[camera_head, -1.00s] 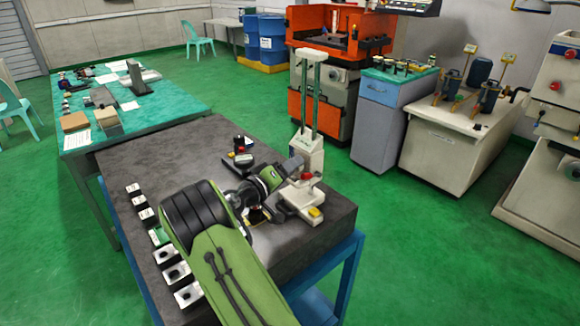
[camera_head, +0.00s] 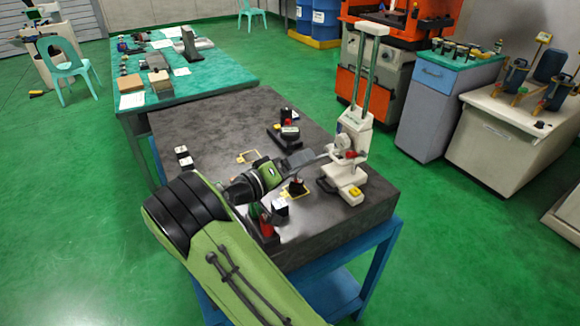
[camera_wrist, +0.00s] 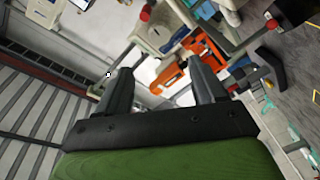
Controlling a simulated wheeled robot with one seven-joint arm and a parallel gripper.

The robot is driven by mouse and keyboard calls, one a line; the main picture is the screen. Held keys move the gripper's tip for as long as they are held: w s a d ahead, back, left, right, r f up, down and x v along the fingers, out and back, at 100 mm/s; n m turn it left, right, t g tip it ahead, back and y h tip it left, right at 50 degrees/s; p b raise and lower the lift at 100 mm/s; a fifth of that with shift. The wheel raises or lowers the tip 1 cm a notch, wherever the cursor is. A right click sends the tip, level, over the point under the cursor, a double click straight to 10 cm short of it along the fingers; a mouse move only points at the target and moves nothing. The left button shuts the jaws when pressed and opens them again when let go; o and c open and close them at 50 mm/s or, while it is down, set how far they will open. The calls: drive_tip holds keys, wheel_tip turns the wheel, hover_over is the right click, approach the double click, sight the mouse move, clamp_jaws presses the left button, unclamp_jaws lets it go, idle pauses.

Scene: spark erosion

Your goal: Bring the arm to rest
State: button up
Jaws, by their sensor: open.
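My green arm (camera_head: 235,265) reaches from the bottom of the head view over the dark stone table. My gripper (camera_head: 318,156) is at its end, fingers pointing right towards the white height gauge (camera_head: 352,140). In that view I cannot tell whether it touches the gauge. In the wrist view my gripper (camera_wrist: 160,75) has its two dark fingers wide apart, with nothing held between them. The wrist view is tilted; the room shows beyond the fingers.
The stone table (camera_head: 205,125) holds a dark gauge stand (camera_head: 286,130), a yellow frame (camera_head: 248,156) and small blocks (camera_head: 280,205) close beside my arm. A green-topped table (camera_head: 215,70) stands behind. Open green floor (camera_head: 445,250) lies to the right.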

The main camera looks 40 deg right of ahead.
drive_tip(key=a, duration=0.2)
drive_tip(key=shift+a, duration=0.3)
drive_tip(key=shift+s+d, duration=0.1)
drive_tip(key=s+a+r+n+t+y, duration=0.2)
drive_tip(key=s+a+n+t+y, duration=0.2)
drive_tip(key=s+a+y, duration=1.3)
drive_tip(key=s+a+n, duration=0.1)
drive_tip(key=s+n, duration=0.1)
drive_tip(key=s, duration=0.3)
drive_tip(key=shift+a+t+y+p, duration=0.25)
drive_tip(key=shift+t+y+p, duration=0.05)
drive_tip(key=shift+y, duration=0.1)
